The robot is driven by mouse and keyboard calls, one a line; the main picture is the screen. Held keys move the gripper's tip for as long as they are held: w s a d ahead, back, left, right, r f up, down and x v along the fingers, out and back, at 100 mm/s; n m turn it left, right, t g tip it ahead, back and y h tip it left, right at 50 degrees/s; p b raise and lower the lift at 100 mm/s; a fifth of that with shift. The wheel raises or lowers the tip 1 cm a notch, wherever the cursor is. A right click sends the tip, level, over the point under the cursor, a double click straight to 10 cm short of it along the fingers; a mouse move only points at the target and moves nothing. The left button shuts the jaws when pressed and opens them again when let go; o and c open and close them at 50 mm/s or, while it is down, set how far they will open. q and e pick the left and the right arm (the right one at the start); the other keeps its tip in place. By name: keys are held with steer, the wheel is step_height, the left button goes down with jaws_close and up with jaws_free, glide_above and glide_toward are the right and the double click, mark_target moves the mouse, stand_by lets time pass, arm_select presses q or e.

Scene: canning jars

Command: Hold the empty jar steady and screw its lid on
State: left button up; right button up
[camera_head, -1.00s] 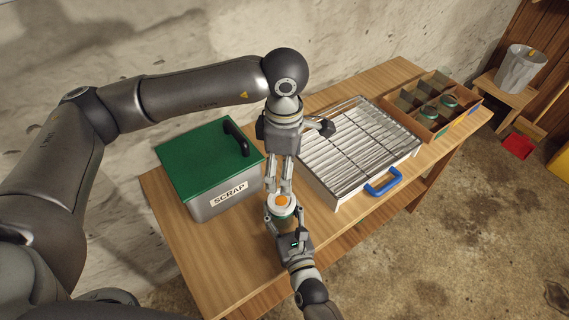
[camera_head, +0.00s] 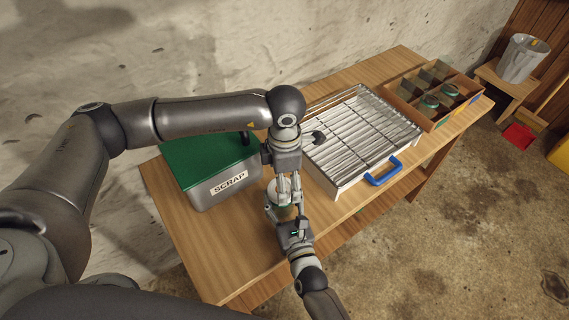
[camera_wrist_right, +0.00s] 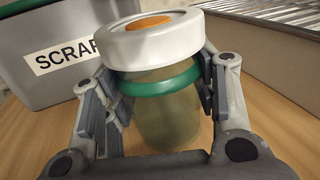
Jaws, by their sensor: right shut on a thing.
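The empty jar (camera_wrist_right: 170,118), greenish glass with a green ring at its neck, stands upright in the right wrist view. My right gripper (camera_wrist_right: 160,92) is shut on it, with a finger pad on each side. The white lid (camera_wrist_right: 152,40) with an orange centre sits on top of the jar; I cannot tell how tightly. In the head view, my left gripper (camera_head: 289,190) points down just above the jar and lid, fingers a little apart. They hide most of the lid there. No left finger touches the lid in the wrist view.
A grey scrap box (camera_head: 213,193) with a green top stands left of the jar. A wire rack (camera_head: 345,140) with a blue handle is close on the right. A divided wooden crate (camera_head: 411,119) with jars stands farther right. The bench's front left is clear.

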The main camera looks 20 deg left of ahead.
arm_select(q)
steer(key=shift+f, duration=1.5)
steer(key=c, duration=1.2)
steer(key=m, duration=0.4)
steer(key=shift+s, duration=0.15)
steer(key=shift+m, duration=0.3)
steer(key=m, duration=0.3)
steer(key=shift+s+m, duration=0.15)
steer(key=shift+m, duration=0.65)
